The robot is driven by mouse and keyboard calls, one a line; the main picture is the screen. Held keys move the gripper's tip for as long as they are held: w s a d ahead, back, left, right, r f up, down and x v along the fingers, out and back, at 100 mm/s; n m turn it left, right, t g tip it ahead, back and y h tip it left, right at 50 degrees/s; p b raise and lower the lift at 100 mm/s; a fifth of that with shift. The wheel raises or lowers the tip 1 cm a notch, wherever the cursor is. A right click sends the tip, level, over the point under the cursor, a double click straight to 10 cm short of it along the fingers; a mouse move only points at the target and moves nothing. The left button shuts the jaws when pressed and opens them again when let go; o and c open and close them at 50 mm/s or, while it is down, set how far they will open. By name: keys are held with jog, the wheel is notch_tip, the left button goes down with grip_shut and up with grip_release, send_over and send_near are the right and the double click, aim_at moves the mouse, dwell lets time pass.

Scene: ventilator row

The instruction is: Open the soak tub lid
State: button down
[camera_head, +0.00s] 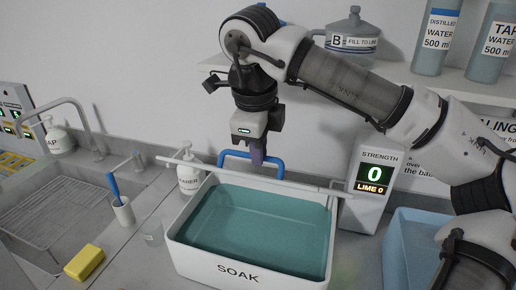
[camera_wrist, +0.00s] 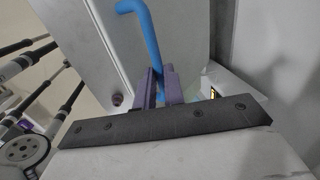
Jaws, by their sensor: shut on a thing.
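The soak tub (camera_head: 238,272), a white bin marked SOAK, stands open at the front with teal liquid inside. Its lid (camera_head: 310,188) shows in the head view as a thin pale strip along the tub's back side, seen nearly edge-on and so tipped up steeply. The lid's blue handle (camera_head: 279,168) rises behind that strip. My gripper (camera_head: 256,156) points down from above with its purple fingers shut on the handle. In the wrist view the fingers (camera_wrist: 163,90) close around the blue bar (camera_wrist: 150,35), with a pale panel, apparently the lid (camera_wrist: 105,45), beside it.
A soap bottle (camera_head: 190,177) and a cup with a blue brush (camera_head: 123,211) stand left of the tub, with a yellow sponge (camera_head: 84,262) nearer. The strength display (camera_head: 370,185) and a blue bin (camera_head: 400,250) are to the right. A shelf with bottles (camera_head: 437,38) is above.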

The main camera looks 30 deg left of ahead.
jog(key=shift+w+f, duration=0.2)
jog(key=shift+f, duration=0.1)
jog(key=c, duration=1.8)
grip_release()
jog(key=o, duration=0.3)
jog(key=shift+w+a+f, duration=0.1)
jog(key=shift+w+f, duration=0.1)
jog(key=shift+w, duration=0.15)
jog(key=shift+s+r, duration=0.2)
jog(key=shift+s, duration=0.1)
jog(key=shift+r, duration=0.35)
jog(key=p+v, duration=0.1)
jog(key=v, duration=1.2)
jog(key=shift+w, duration=0.1)
